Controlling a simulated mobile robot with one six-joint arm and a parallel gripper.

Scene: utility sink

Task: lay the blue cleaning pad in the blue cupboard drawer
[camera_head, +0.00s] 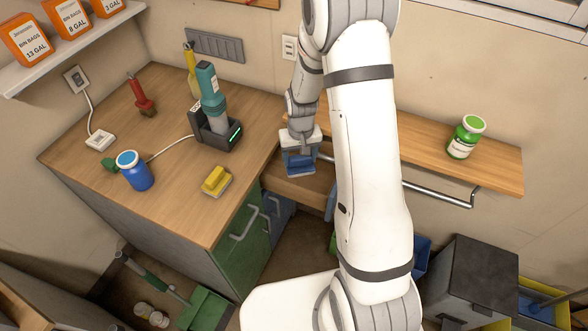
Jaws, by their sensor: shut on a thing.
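The blue cleaning pad (300,164) hangs in my gripper (301,152), which points down and is shut on it. The pad is above the open drawer (298,187) of the blue cupboard (279,212). The drawer is pulled out to the right of the wooden counter, and its wooden inside shows below the pad. Part of its blue front (331,203) shows beside my arm; the rest is hidden. I cannot tell how high the pad is above the drawer floor.

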